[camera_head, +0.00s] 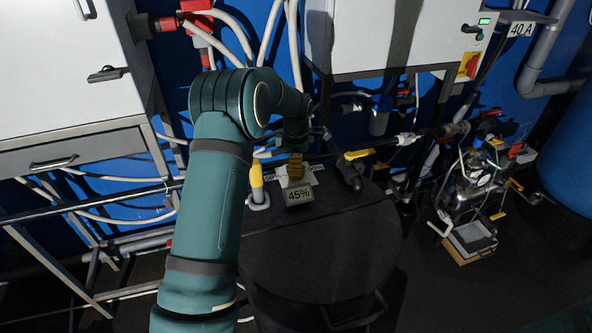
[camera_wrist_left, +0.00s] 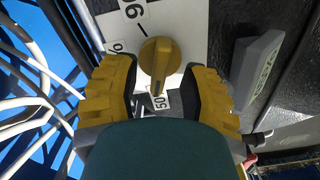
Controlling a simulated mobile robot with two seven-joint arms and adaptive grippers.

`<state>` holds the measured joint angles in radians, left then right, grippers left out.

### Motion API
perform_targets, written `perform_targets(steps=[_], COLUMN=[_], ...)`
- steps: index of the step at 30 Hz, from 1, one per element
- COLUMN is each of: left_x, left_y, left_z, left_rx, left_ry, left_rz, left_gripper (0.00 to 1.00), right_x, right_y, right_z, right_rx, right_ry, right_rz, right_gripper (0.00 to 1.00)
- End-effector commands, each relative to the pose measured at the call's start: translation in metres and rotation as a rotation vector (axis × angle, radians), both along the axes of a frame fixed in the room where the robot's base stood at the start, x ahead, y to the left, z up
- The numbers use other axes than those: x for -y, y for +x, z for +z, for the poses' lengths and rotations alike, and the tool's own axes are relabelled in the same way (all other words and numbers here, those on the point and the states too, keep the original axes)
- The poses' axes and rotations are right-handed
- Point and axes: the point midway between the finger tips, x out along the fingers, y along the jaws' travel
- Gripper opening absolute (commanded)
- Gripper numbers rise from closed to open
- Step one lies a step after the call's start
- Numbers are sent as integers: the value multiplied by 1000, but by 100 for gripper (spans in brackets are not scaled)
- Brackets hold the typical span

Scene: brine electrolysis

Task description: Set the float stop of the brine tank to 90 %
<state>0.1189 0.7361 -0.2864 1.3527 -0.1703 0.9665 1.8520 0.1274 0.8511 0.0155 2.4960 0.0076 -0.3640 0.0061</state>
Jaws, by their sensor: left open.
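The float stop's ochre knob (camera_wrist_left: 158,58) sits on a white scale plate (camera_wrist_left: 190,22) in the left wrist view. Its narrow end points down the picture at a label reading 50 (camera_wrist_left: 159,101). A label with a 9 (camera_wrist_left: 131,10) lies near the plate's top, partly cut off. My left gripper (camera_wrist_left: 160,88) is open, one yellow finger on each side of the knob, with visible gaps. In the head view the left gripper (camera_head: 295,166) is over the back of the dark brine tank (camera_head: 320,250) and hides the knob. A grey sign (camera_head: 299,195) there reads 45%. The right gripper is out of view.
Yellow-handled valves stand left (camera_head: 257,182) and right (camera_head: 360,154) of the gripper. Pipes and hoses run behind. A white cabinet (camera_head: 395,35) hangs above. In the left wrist view a grey block (camera_wrist_left: 257,65) stands close to the right finger.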

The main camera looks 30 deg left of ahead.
Motion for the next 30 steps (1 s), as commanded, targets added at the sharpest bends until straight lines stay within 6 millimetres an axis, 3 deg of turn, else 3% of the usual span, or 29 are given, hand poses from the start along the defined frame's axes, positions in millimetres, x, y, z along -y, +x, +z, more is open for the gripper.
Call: perform_targets(steps=[6, 16, 18, 20, 30], left_x=[-1, 0, 0, 0, 0], left_y=[0, 0, 0, 0, 0], left_z=[-18, -19, -19, -19, -19], left_rx=[0, 0, 0, 0, -1], left_ry=[1, 1, 1, 1, 0], left_rz=[1, 1, 1, 1, -3], left_gripper=[44, 43, 18, 0, 0], right_x=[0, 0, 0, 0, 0], right_y=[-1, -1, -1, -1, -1], right_z=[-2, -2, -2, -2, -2], right_rx=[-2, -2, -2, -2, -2], right_ry=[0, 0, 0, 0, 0], right_rz=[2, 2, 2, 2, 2], right_gripper=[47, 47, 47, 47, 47])
